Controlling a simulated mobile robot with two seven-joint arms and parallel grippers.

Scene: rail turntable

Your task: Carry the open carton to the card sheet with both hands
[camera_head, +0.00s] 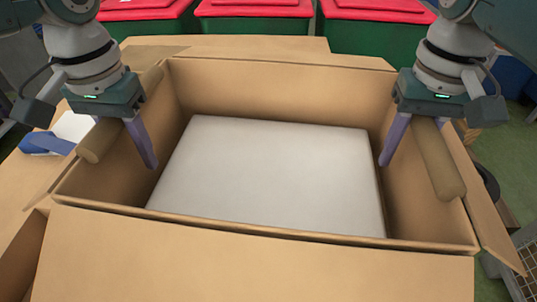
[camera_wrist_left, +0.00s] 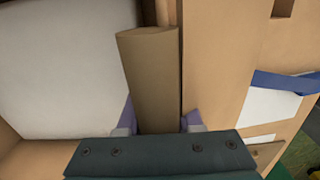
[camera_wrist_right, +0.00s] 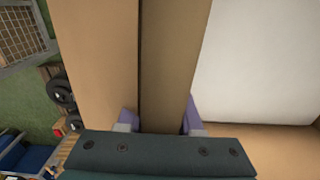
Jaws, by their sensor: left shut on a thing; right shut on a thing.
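The open brown carton (camera_head: 280,268) fills the middle of the head view, its flaps spread outward. A white slab (camera_head: 275,170) lies inside it. Thick brown rolls run along its left rim (camera_head: 97,143) and right rim (camera_head: 438,160). My left gripper (camera_head: 124,145) is shut on the left roll, which shows between its fingers in the left wrist view (camera_wrist_left: 152,80). My right gripper (camera_head: 415,142) is shut on the right roll, also between its fingers in the right wrist view (camera_wrist_right: 167,60). I cannot pick out the card sheet with certainty; the carton hides what is under it.
Green bins with red lids (camera_head: 255,25) stand behind the carton. A brown surface to the left carries white paper (camera_head: 75,126) and a blue item (camera_head: 45,143). On the right are green floor (camera_head: 515,150), dark wheels (camera_wrist_right: 60,92) and a wire mesh (camera_wrist_right: 20,30).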

